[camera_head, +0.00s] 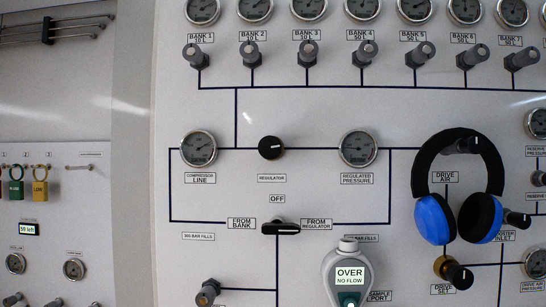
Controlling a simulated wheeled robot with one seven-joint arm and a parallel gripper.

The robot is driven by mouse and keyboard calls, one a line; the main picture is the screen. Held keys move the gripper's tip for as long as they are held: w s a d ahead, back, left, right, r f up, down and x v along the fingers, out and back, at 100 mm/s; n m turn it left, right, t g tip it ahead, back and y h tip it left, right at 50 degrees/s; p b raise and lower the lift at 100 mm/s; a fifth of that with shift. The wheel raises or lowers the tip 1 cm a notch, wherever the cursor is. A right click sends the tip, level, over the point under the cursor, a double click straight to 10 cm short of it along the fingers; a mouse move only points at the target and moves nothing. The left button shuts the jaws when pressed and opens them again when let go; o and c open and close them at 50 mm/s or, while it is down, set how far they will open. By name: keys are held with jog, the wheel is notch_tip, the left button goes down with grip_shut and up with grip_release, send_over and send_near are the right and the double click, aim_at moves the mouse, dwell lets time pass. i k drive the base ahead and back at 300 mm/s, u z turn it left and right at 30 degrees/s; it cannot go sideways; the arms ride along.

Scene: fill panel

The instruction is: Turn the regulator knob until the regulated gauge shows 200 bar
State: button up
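The black regulator knob (271,148) is on the white panel, above its "REGULATOR" label. A pale line on its face lies roughly level. The regulated pressure gauge (358,149) is to its right, round with a metal rim and a dark face. Its needle is too small to read. The compressor line gauge (198,149) is to the knob's left. My gripper is not in view, and nothing touches the knob.
A black selector handle (280,228) lies level below the knob, under "OFF". A handheld meter reading "OVER NO FLOW" (349,275) is at the lower middle. Blue-and-black ear defenders (434,218) hang at right. Bank valves (309,52) line the top. Space around the knob is clear.

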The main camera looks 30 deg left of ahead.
aim_at(270, 147)
jog(key=u, duration=1.65)
jog(key=k, duration=0.5)
jog(key=u, duration=1.5)
jog(key=i, duration=0.95)
jog(key=z, duration=2.15)
